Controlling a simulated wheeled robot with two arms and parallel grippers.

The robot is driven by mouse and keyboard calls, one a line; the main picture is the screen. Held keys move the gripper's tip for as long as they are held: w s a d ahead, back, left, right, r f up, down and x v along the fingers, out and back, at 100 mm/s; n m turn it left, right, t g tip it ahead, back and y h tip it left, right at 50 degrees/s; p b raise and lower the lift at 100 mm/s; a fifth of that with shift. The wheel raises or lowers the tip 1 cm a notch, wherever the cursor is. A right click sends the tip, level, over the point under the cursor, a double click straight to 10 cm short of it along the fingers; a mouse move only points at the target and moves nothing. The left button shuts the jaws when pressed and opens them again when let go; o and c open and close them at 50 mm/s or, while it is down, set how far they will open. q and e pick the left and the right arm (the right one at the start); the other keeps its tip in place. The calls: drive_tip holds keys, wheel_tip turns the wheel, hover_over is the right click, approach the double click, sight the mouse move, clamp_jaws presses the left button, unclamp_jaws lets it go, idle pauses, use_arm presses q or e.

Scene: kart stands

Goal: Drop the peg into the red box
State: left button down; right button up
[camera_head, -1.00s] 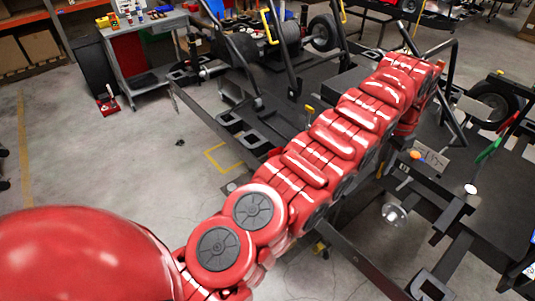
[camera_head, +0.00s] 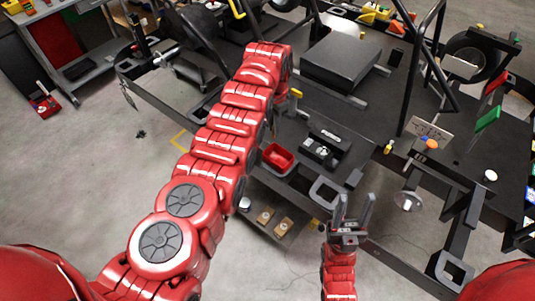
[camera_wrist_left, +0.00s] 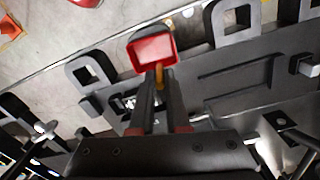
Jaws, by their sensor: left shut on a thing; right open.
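The red box (camera_head: 278,157) is a small open tray on the dark stand, just right of my left arm in the head view. It also shows in the left wrist view (camera_wrist_left: 141,43), straight beyond the fingertips. My left gripper (camera_wrist_left: 158,88) is shut on the peg (camera_wrist_left: 158,76), a thin yellow-orange piece. The peg's end appears at the near rim of the box; whether it is above or inside the rim I cannot tell. In the head view my left arm largely hides the left gripper. My right gripper (camera_head: 354,200) is open and empty, low and right of the box.
A black device (camera_head: 324,149) lies right of the red box. A dark raised block (camera_head: 345,60) stands behind. A metal plate (camera_head: 429,132), an orange knob (camera_head: 431,144) and a green piece (camera_head: 487,119) are to the right. Open floor lies at left.

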sight(274, 137)
use_arm(q)
drive_tip(key=shift+s+d+f, duration=0.1)
drive_tip(key=shift+s+f, duration=0.05)
drive_tip(key=shift+f, duration=0.35)
wheel_tip(274, 137, down, 5)
drive_tip(key=b, duration=0.4)
drive_tip(key=shift+b, duration=0.35)
drive_tip(key=shift+r, duration=0.1)
drive_tip(key=c, duration=0.8)
unclamp_jaws()
drive_tip(key=shift+r, duration=0.15)
